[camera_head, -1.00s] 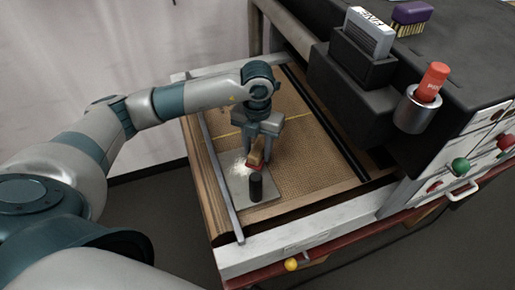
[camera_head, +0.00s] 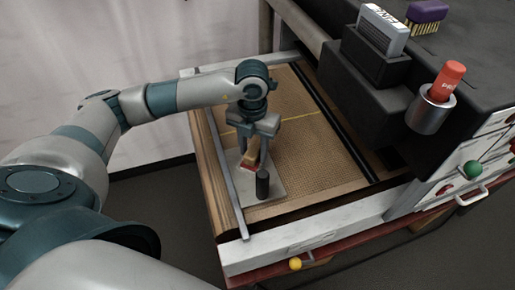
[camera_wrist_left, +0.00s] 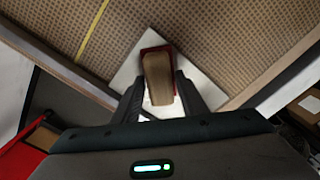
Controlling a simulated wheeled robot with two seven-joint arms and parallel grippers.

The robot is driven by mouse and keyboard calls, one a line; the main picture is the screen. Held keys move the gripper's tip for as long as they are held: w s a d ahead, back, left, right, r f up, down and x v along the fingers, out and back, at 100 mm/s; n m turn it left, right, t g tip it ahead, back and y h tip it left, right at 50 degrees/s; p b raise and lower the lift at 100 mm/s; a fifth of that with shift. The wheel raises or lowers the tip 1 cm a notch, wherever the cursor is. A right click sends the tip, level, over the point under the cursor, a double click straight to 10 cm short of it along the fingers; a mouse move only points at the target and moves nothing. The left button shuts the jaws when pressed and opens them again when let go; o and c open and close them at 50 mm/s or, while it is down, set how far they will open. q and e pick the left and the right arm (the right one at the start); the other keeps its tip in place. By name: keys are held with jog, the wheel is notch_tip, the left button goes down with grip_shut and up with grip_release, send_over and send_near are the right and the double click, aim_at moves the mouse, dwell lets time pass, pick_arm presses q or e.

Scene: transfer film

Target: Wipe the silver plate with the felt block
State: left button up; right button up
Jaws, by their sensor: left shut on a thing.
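My left gripper (camera_head: 252,158) is shut on the felt block (camera_head: 249,161), a wooden block with a red felt underside. The block is low over the silver plate (camera_head: 275,188), apparently on it, toward its far left part. The wrist view shows the block (camera_wrist_left: 157,78) between the fingers, with pale plate (camera_wrist_left: 125,76) around it. My right gripper is not in view.
The plate lies on a brown perforated board (camera_head: 310,150) with a metal rail (camera_head: 222,170) along its left. A black holder (camera_head: 375,60) with a labelled block and a metal cup (camera_head: 432,108) with a red bottle (camera_head: 449,80) stand right. A purple brush (camera_head: 427,12) lies behind.

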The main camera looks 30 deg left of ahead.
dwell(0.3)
pick_arm(q)
jog(key=shift+s+a+f+b, duration=0.2)
jog(key=shift+s+a+b, duration=0.25)
jog(key=shift+s+a, duration=0.6)
jog(key=shift+s, duration=0.2)
jog(key=shift+s+a, duration=0.1)
